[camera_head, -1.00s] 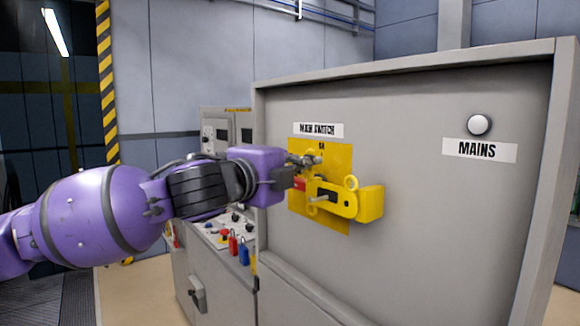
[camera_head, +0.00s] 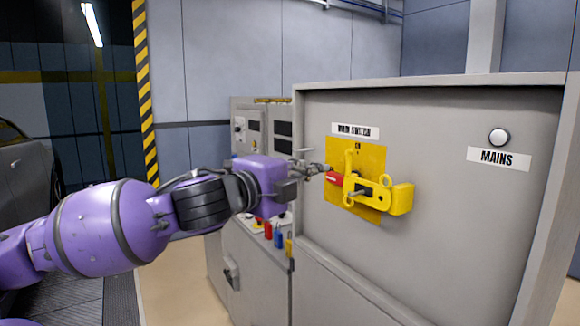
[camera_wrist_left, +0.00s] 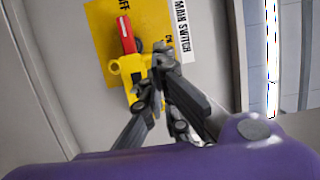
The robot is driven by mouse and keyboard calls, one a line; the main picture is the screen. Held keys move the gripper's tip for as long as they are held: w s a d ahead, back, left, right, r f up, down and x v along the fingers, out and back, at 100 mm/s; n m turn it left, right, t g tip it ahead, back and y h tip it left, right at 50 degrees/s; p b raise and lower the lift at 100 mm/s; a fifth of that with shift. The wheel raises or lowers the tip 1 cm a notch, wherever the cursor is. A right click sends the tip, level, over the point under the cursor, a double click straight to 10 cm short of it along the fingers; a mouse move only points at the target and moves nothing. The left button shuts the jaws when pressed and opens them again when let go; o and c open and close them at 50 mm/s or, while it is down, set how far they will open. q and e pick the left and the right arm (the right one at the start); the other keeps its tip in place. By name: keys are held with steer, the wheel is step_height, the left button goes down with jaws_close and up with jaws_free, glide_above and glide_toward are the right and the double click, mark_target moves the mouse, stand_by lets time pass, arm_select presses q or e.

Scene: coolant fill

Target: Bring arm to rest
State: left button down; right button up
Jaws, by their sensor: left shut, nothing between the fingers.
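My left gripper (camera_head: 322,168) is shut and empty, in front of the left part of the main switch panel in the head view. It also shows in the left wrist view (camera_wrist_left: 158,60), with its fingertips together. The main switch has a red handle (camera_head: 334,178) and a yellow lockout piece (camera_head: 372,193) on a yellow plate (camera_head: 341,150). In the left wrist view the red handle (camera_wrist_left: 126,34) and the yellow plate (camera_wrist_left: 100,35) lie beyond the fingertips. I cannot tell whether the fingertips touch anything. My right gripper is not in view.
The grey cabinet (camera_head: 450,240) carries a "MAINS" label (camera_head: 498,158) and a round white lamp (camera_head: 499,137). A lower console with a red padlock (camera_head: 267,230) and a blue padlock (camera_head: 278,237) stands behind my arm. A car (camera_head: 22,170) is at the far left.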

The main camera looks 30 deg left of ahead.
arm_select(q)
steer(key=shift+s+a+p, duration=0.15)
steer(key=shift+s+p, duration=0.05)
steer(key=shift+s, duration=0.5)
steer(key=shift+s+a+p, duration=0.15)
steer(key=shift+s, duration=0.55)
